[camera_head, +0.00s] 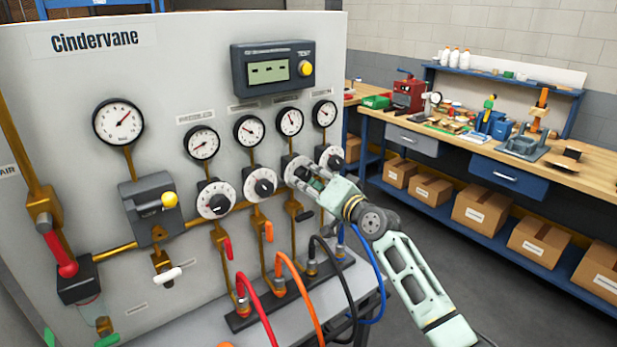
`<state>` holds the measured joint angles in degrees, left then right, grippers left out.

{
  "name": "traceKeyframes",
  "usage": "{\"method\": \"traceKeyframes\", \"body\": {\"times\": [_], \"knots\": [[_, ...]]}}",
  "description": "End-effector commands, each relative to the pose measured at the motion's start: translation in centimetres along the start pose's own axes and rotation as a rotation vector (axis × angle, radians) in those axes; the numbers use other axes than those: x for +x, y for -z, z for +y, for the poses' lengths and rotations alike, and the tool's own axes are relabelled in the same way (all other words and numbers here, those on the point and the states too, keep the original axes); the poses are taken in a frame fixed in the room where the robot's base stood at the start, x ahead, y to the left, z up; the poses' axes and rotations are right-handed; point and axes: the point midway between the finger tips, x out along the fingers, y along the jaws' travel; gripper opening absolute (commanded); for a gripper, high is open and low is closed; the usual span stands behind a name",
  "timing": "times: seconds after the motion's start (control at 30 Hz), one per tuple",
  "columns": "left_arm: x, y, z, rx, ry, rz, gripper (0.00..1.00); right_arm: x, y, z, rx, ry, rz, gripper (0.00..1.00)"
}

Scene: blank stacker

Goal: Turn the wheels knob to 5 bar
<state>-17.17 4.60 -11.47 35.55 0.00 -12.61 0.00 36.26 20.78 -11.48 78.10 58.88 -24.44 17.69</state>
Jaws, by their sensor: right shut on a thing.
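A grey panel (190,110) carries a row of white-dialled knobs with black centres: the first (216,199), the second (260,184), the third (290,166) and the fourth (332,156). A round gauge sits above each; the third gauge (290,121) is above the third knob. The labels are too small to read, so I cannot tell which knob is the wheels one. My right gripper (308,174) is shut on the third knob and hides its centre and part of its dial. My left gripper is not in view.
A larger gauge (118,123) and a regulator block (150,207) with a yellow knob are at left. A display box (272,69) is above. Red, orange, black and blue hoses hang below the knobs. A workbench (470,140) with cardboard boxes stands at right, beyond open floor.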

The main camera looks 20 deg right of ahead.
Motion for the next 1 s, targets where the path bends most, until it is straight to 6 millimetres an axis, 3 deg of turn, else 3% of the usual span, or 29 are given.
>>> {"method": "traceKeyframes", "body": {"times": [0.3, 0.83, 0.87, 1.0], "knots": [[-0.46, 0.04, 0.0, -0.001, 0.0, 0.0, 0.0, -0.11, 0.18, 0.35, 0.12, -0.006, 0.006, 0.01], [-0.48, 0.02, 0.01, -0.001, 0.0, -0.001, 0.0, -0.12, -0.1, 0.53, 0.141, -0.008, 0.001, 0.01], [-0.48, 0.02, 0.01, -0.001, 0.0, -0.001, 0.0, -0.12, -0.12, 0.54, 0.141, -0.009, 0.001, 0.28], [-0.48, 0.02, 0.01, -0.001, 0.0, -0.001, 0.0, -0.11, -0.16, 0.51, 0.141, -0.008, 0.0, 0.4]]}}
